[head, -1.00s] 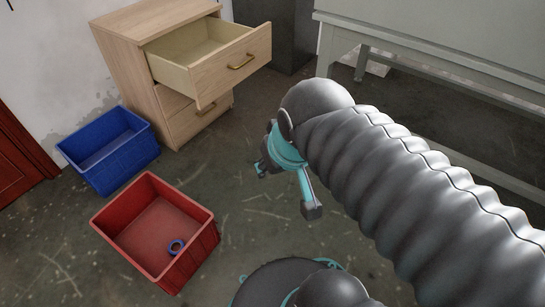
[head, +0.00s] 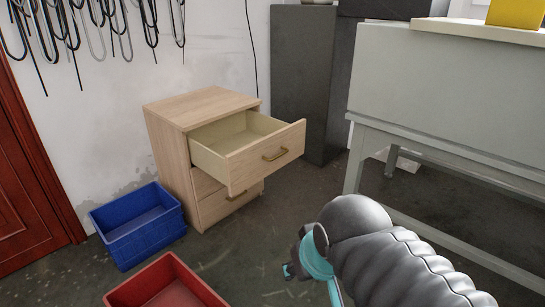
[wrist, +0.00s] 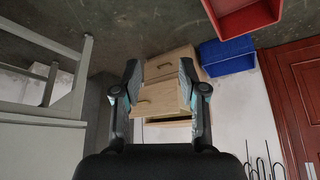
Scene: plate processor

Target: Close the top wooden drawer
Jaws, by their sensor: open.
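The wooden cabinet (head: 205,105) stands against the wall in the head view. In the wrist view, which is upside down, the drawer front (wrist: 156,98) shows between my fingers. My gripper (wrist: 157,72) is open and empty, with its two fingers apart.
A blue crate (head: 140,238) stands left of the cabinet, and a red crate (head: 165,285) is in front of it on the floor. A grey table (head: 425,85) is on the right. A dark grey cabinet (head: 300,80) stands behind. Floor before the drawer is clear.

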